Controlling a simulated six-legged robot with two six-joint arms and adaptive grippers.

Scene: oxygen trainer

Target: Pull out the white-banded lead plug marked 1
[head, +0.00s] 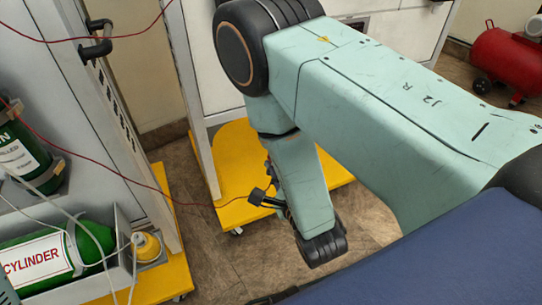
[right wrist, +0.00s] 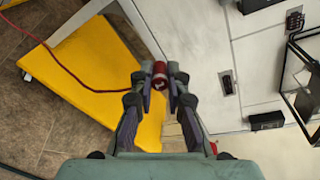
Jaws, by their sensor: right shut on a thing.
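My right gripper (right wrist: 160,82) is shut on a red plug (right wrist: 160,70) in the right wrist view, with one finger on each side of it. The plug has a paler end at the top; I cannot read a number on it or clearly make out a white band. A red lead (right wrist: 72,74) runs from the left towards the gripper. In the head view my right gripper (head: 257,196) is small and dark beside my wrist, over the yellow base, and the red lead (head: 110,180) runs left from it. The plug itself cannot be made out there.
A white cabinet (right wrist: 200,45) stands on a yellow wheeled base (head: 232,158). A green cylinder (head: 90,240) lies in a grey tray at the lower left, near a yellow-capped item (head: 147,246). A red tank (head: 500,60) stands at the far right. Tiled floor is open between.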

